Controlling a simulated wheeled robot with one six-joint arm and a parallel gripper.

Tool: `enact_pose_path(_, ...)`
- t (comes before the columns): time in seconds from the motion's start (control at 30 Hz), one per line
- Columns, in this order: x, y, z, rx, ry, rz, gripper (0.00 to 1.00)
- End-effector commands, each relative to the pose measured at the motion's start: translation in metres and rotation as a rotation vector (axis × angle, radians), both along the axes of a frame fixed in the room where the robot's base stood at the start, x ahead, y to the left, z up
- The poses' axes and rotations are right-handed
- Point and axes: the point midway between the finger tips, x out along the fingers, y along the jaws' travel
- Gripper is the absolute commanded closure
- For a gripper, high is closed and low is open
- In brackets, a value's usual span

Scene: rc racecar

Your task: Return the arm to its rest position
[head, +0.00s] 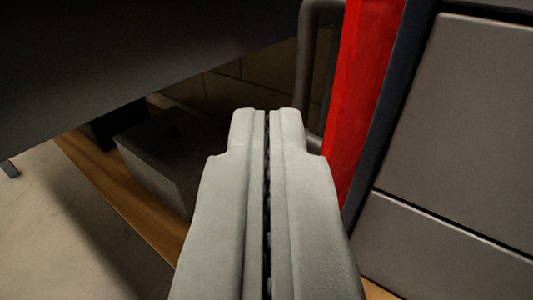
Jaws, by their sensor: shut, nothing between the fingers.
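My gripper (266,112) reaches up the middle of the head view. Its two pale grey fingers lie side by side with only a thin dark line between them. It is shut and holds nothing. The fingertips point toward a dim tiled wall (235,90) and overlap nothing that I can tell they touch. The rest of my arm is not in view.
A grey panelled cabinet (460,120) with a red side strip (365,85) stands close on the right. A grey metal pipe (308,60) is beside it. A dark slab (120,55) overhangs the upper left. A grey box (165,155) sits on a wooden board (110,190). Pale floor (60,235) is clear at lower left.

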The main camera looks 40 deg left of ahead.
Motion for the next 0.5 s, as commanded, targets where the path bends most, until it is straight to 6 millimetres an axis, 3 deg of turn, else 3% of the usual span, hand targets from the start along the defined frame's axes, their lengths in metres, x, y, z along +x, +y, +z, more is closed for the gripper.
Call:
enact_pose_path(0.3, -0.045, -0.021, 0.001, -0.001, -0.001, 0.0, 1.0)
enact_pose_path(0.5, -0.063, -0.029, 0.0, -0.001, 0.0, 0.0, 1.0)
